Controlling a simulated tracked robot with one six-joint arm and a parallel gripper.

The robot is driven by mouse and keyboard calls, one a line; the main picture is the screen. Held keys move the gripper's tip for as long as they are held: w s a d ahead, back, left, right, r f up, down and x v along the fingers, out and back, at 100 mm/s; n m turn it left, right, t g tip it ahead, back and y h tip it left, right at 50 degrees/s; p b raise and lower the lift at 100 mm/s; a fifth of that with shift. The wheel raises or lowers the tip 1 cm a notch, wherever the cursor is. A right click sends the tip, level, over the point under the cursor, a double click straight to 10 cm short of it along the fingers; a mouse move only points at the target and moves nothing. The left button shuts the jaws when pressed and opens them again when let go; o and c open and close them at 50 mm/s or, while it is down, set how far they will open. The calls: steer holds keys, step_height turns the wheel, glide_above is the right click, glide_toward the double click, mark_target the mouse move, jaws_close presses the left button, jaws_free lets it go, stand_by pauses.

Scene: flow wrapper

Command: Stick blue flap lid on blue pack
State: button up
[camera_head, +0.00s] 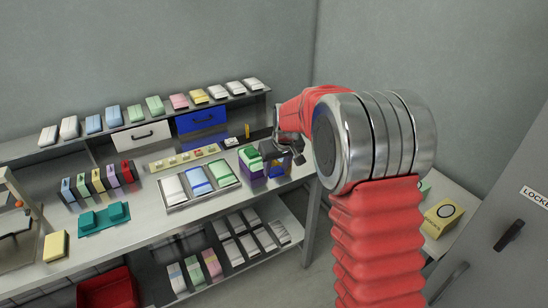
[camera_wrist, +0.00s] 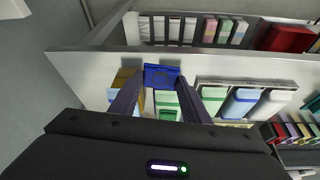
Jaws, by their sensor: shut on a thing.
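My gripper (camera_wrist: 162,80) is shut on a small blue piece, seemingly the blue flap lid (camera_wrist: 162,76), held between its fingertips in the wrist view. In the head view my gripper (camera_head: 284,153) is over the right end of the bench, and the piece is hard to make out there. The blue pack (camera_head: 197,181) lies in the middle of a tray (camera_head: 176,206), between a white pack and a green pack, left of my gripper. It also shows in the wrist view (camera_wrist: 240,102), to the right of the fingers.
A row of colored flap boxes (camera_head: 97,182) and a teal holder (camera_head: 104,220) stand farther left. A shelf with several packs (camera_head: 153,106) and a blue drawer (camera_head: 201,119) is behind. The bench (camera_head: 150,228) is clear in front.

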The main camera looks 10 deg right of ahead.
steer(key=s+f+m, duration=0.2)
steer(key=s, duration=1)
steer(key=shift+s+a+f+h, duration=0.2)
steer(key=shift+s+f+h, duration=0.1)
steer(key=shift+f, duration=0.1)
